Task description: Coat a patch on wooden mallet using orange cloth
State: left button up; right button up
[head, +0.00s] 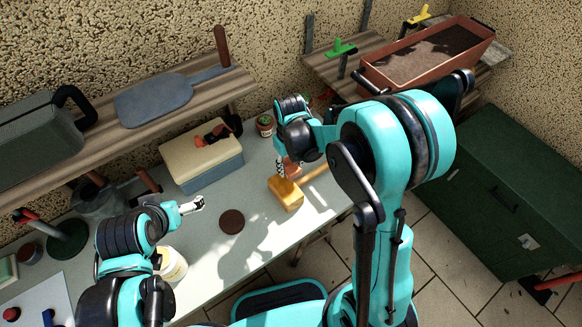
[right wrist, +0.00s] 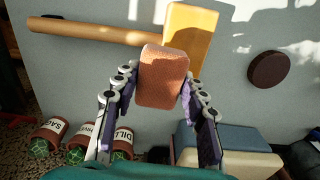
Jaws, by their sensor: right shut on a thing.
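The wooden mallet (head: 286,194) lies on the grey bench in the head view, its handle pointing up and to the right. Its yellow head (right wrist: 190,38) and long handle (right wrist: 95,32) show in the right wrist view. My right gripper (right wrist: 160,82) is shut on the orange cloth (right wrist: 161,76), a thick, block-like pad, and holds it over the near edge of the mallet head. I cannot tell whether they touch. In the head view my right gripper (head: 287,168) is small and partly hidden. My left gripper (head: 197,204) is over the bench, left of the mallet; its jaw state is unclear.
A round brown disc (head: 232,222) lies left of the mallet. A cream and blue box (head: 201,157) stands at the back of the bench. A green cabinet (head: 520,185) stands at the right.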

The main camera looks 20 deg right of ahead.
jog(key=shift+w+d+r+p, duration=0.15)
jog(key=shift+r+p, duration=0.35)
jog(key=shift+r, duration=0.35)
jog(key=shift+r+p, duration=0.8)
jog(key=shift+r, duration=0.4)
jog(key=shift+f, duration=0.15)
